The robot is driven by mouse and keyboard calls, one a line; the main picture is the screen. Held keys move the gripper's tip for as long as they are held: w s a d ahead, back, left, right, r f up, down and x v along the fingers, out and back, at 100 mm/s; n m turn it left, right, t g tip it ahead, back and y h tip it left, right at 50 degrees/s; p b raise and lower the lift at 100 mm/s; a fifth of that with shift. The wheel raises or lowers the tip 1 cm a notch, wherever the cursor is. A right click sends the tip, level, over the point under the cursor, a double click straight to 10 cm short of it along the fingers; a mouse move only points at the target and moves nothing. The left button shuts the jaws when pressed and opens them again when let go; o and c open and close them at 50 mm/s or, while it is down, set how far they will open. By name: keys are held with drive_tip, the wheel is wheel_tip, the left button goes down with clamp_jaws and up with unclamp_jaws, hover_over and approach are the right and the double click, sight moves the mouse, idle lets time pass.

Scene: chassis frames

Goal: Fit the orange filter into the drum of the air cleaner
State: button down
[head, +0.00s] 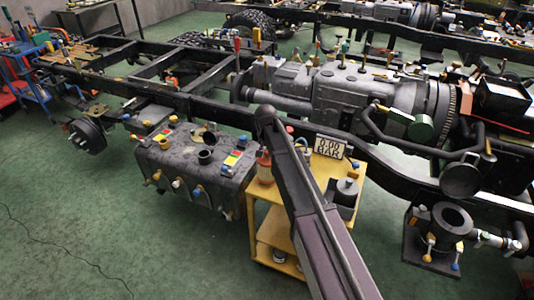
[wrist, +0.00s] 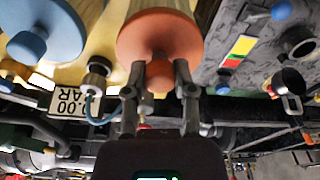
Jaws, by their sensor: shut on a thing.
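The orange filter (wrist: 150,30) fills the top middle of the wrist view, with an orange round end cap, a small orange knob and a pale body. My gripper (wrist: 160,75) is shut on that knob. In the head view a small orange and pale piece, likely this filter (head: 265,168), shows at the yellow cart beside my arm; my gripper is hidden there. A dark open-topped cylinder, possibly the air cleaner's drum (head: 453,218), stands on a plate at the right, well away from my gripper. I cannot be sure that it is the drum.
A blue-capped filter (wrist: 45,35) is left of the orange one. The yellow cart (head: 263,215) carries a pressure sign (head: 330,147) and a dark pot (head: 345,192). A grey tank (head: 190,180) is left of it. The chassis frame with engine (head: 340,90) lies behind. Green floor is free at front left.

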wheel_tip(320, 180, up, 2)
drive_tip(key=shift+r+p, duration=0.1)
drive_tip(key=shift+p, duration=0.65)
drive_tip(key=s+d, duration=0.3)
drive_tip(key=s, duration=1.2)
drive_tip(key=shift+s+r+p, duration=0.35)
drive_tip(key=shift+p, duration=0.05)
drive_tip(key=shift+d, duration=0.1)
wheel_tip(320, 180, up, 3)
drive_tip(key=p, duration=0.3)
